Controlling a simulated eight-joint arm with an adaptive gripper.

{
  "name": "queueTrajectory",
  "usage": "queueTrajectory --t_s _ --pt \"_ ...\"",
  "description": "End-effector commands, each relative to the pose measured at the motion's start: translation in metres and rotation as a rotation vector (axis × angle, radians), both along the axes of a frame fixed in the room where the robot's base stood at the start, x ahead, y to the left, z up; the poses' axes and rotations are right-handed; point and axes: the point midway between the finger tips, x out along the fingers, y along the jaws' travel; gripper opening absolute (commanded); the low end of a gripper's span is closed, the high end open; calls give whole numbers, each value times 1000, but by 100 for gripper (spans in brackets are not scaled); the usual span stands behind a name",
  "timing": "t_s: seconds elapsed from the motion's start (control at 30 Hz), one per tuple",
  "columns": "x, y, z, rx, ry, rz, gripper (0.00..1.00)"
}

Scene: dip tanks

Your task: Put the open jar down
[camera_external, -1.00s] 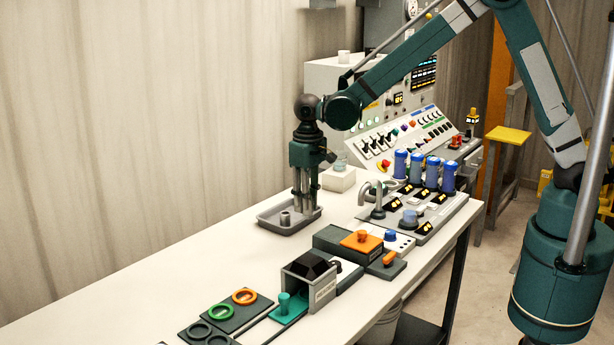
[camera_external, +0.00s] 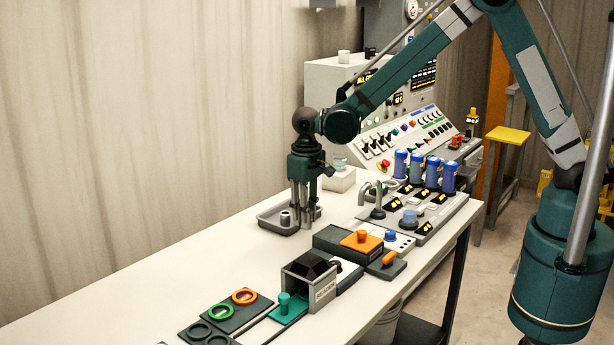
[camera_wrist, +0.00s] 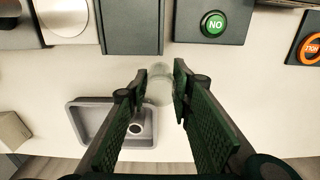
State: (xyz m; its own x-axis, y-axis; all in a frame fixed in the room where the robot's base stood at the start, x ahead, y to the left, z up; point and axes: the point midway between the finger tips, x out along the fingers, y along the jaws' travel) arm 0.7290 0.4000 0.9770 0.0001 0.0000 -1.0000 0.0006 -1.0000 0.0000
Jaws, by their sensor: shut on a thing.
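The open jar (camera_wrist: 159,92) is a clear, pale glass vessel seen between my fingertips in the wrist view. My gripper (camera_wrist: 159,88) is shut on it. In the external view my gripper (camera_external: 305,222) points straight down at the right side of the grey tray (camera_external: 264,219), low over the bench. The jar is hard to make out there. In the wrist view the tray (camera_wrist: 80,125) lies left of the jar, with a small grey cylinder (camera_wrist: 137,128) in it, partly behind my left finger. I cannot tell whether the jar touches the bench.
A white block (camera_external: 338,181) with a clear vessel (camera_external: 340,164) on it stands behind my gripper. A reader box (camera_external: 309,282) stands nearer the camera. White bench is clear between the tray and the reader.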

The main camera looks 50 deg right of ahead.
Motion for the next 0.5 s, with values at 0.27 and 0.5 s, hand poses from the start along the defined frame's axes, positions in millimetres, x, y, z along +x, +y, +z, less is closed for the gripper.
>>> queueTrajectory --t_s 0.27,0.5 --pt "0 0 -26 0 0 0 13" --pt "0 0 -27 0 0 0 13"
